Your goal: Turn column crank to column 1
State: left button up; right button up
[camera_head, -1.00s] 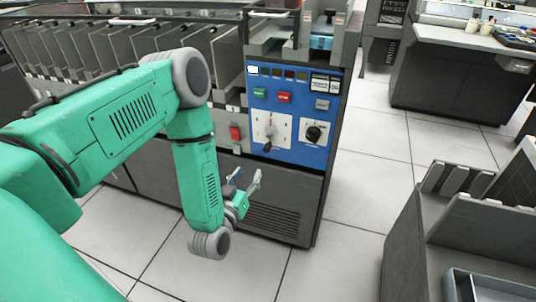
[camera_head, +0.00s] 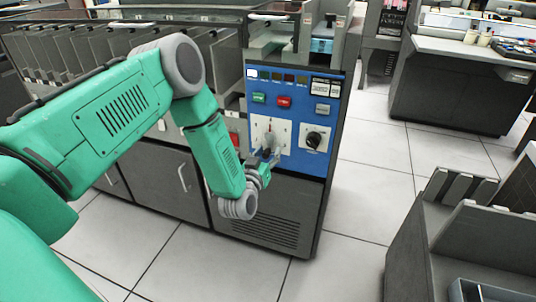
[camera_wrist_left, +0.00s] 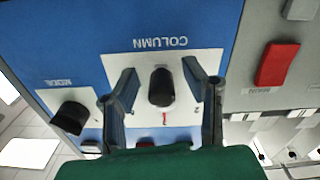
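The column crank has a white dial plate (camera_head: 285,129) on the blue control panel (camera_head: 312,158). In the left wrist view the picture is upside down, and the crank's black handle (camera_wrist_left: 161,87) stands out from the plate below the COLUMN label (camera_wrist_left: 160,43). A short red mark shows beside the handle. My left gripper (camera_head: 266,154) is at the dial in the head view. In the wrist view its two fingers (camera_wrist_left: 159,70) are apart, one on each side of the handle, with gaps visible. The column numbers are mostly hidden or too small to read. My right gripper is out of view.
A second black knob (camera_head: 314,139) is right of the crank. Green (camera_head: 259,98) and red (camera_head: 284,101) buttons are above. A red switch (camera_wrist_left: 277,64) is beside the panel. A grey desk (camera_head: 460,215) stands at right, with open floor between.

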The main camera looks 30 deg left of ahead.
pick_arm(q)
jog(key=shift+a, duration=0.1)
jog(key=shift+c, duration=1.1)
jog(key=shift+a, duration=0.1)
grip_shut()
jog(key=shift+d+f+n, duration=0.1)
jog(key=shift+d+n, duration=0.1)
jog(key=shift+n, duration=0.2)
